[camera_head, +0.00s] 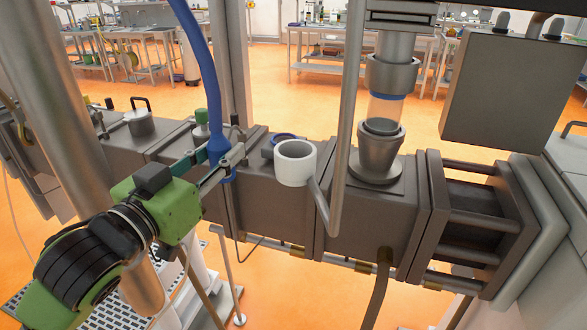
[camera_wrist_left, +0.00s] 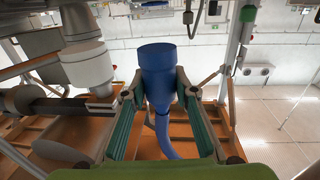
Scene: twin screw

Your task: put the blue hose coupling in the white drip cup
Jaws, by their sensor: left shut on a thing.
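The blue hose coupling (camera_head: 217,147) is at the lower end of a thick blue hose (camera_head: 195,50) that hangs from above. My left gripper (camera_head: 226,160) is shut on it, with a finger on each side. In the left wrist view the wide blue coupling (camera_wrist_left: 158,70) stands between the fingertips (camera_wrist_left: 158,93). The white drip cup (camera_head: 295,164) is on a bent grey pipe, to the right of the gripper and apart from the coupling. The cup's open top shows; its bottom inside is hidden. My right gripper is not in view.
A grey barrel (camera_head: 370,228) of block sections runs under the cup. A blue ring (camera_head: 285,139) lies behind the cup. A grey upright pipe (camera_head: 350,90) and a hopper (camera_head: 378,150) stand to the cup's right. A lidded pot (camera_head: 139,122) is at the left.

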